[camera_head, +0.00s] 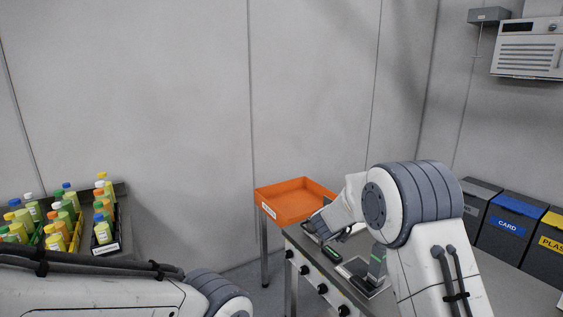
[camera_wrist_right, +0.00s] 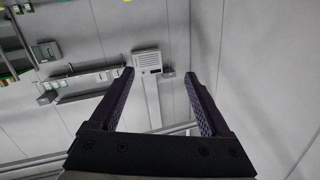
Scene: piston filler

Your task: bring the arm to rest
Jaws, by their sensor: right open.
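My right arm comes in from the right in the head view, bent at a large grey and white joint, with its far end over a metal-framed bench (camera_head: 322,274). My right gripper (camera_wrist_right: 159,74) is open in the right wrist view, with its two dark fingers well apart and nothing held between them. The far wall and a white wall unit (camera_wrist_right: 147,62) show beyond the fingers. My left arm lies low across the lower left of the head view. Its gripper is out of the picture.
An orange tray (camera_head: 291,203) stands by the wall behind the bench. Crates of capped bottles (camera_head: 56,226) sit at the left. Grey bins with blue (camera_head: 517,207) and yellow lids stand at the right. A small green-lit device (camera_head: 377,262) is on the bench, close to my right arm.

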